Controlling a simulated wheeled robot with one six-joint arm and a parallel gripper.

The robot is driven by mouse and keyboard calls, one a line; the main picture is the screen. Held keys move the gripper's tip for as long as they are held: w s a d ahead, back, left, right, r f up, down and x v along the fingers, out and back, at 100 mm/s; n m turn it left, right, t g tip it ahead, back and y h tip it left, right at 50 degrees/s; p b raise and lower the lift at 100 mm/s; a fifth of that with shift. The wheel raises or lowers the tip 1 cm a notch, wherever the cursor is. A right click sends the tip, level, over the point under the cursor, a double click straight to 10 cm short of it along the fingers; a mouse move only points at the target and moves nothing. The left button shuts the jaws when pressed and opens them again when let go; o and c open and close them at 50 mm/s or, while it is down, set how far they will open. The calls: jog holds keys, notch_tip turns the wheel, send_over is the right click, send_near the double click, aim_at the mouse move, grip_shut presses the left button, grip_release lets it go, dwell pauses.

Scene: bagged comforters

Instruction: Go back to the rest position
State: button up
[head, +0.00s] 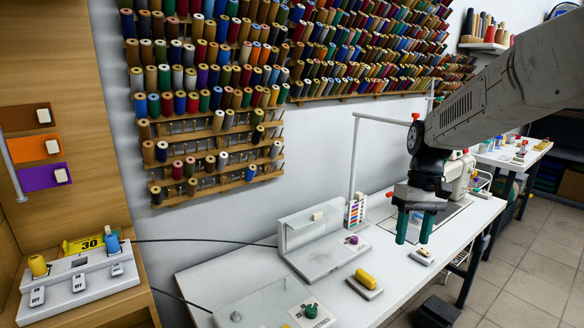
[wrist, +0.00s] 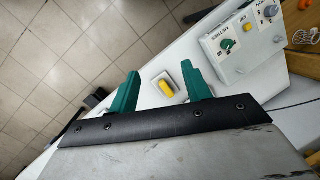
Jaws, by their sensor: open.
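My gripper (head: 415,226) hangs above the white table in the head view, its two green fingers pointing down and apart. In the wrist view my gripper (wrist: 160,92) is open, with nothing between its fingers. A yellow spool (head: 365,278) lies on a small light block on the table, below and left of my gripper in the head view. The yellow spool also shows in the wrist view (wrist: 165,88), in the gap between the fingers but on the table beyond them.
The white table (head: 215,273) carries a grey device (head: 325,252) and a box with a green knob (head: 311,310). A sewing machine (head: 461,175) stands behind my arm. Thread racks (head: 205,150) cover the wall. A console with yellow and blue spools (head: 80,285) is at left.

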jog(key=s+r+m+t, duration=0.1)
jog(key=s+r+t, duration=0.1)
jog(key=s, duration=1.2)
jog(key=s+r+m+t+h, duration=0.1)
jog(key=s+r, duration=0.1)
jog(key=s, duration=1.3)
jog(key=shift+s+a+r+t, duration=0.25)
jog(key=shift+r+t, duration=0.05)
jog(key=shift+t, duration=0.1)
